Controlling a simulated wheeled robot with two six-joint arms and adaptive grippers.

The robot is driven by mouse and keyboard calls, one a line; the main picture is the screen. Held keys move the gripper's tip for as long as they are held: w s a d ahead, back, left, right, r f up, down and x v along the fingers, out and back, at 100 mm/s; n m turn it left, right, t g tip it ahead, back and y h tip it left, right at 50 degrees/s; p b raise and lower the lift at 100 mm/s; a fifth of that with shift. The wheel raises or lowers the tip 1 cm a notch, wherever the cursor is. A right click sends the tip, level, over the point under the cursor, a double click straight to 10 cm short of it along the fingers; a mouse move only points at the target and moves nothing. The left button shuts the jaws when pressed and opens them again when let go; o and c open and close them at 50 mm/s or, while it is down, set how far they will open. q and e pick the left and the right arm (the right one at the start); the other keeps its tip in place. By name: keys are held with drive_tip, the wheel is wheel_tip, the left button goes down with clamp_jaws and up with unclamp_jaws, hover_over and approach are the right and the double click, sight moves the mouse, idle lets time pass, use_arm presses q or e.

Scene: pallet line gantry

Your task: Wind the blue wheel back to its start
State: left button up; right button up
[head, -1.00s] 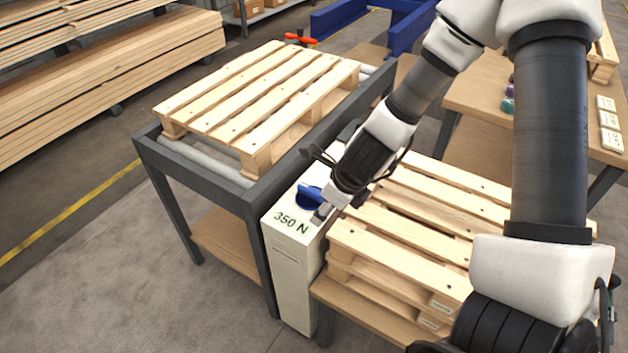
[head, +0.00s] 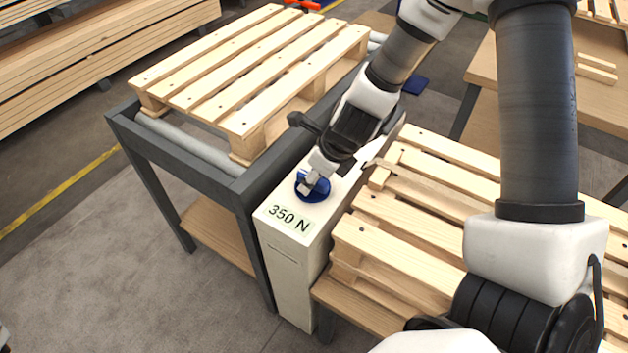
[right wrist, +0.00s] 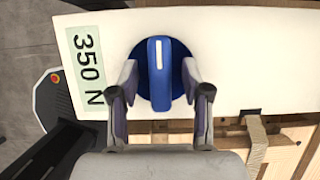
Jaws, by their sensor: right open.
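The blue wheel (head: 312,188) sits on top of a white cabinet (head: 290,270) labelled 350 N. In the right wrist view the wheel (right wrist: 160,92) is a blue disc with a raised grip bar carrying a white mark, which points away from the gripper. My right gripper (head: 310,184) is over the wheel. In the right wrist view its two fingers (right wrist: 160,88) stand open on either side of the bar, with visible gaps between them and the bar. My left gripper is not in view.
A pallet (head: 250,75) lies on a roller conveyor (head: 185,145) left of the cabinet. Stacked pallets (head: 400,230) stand close on its right. A wooden table (head: 540,90) is at the back right. Open floor (head: 110,260) lies at front left.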

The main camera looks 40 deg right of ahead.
clamp_jaws()
drive_tip(key=shift+r, duration=0.1)
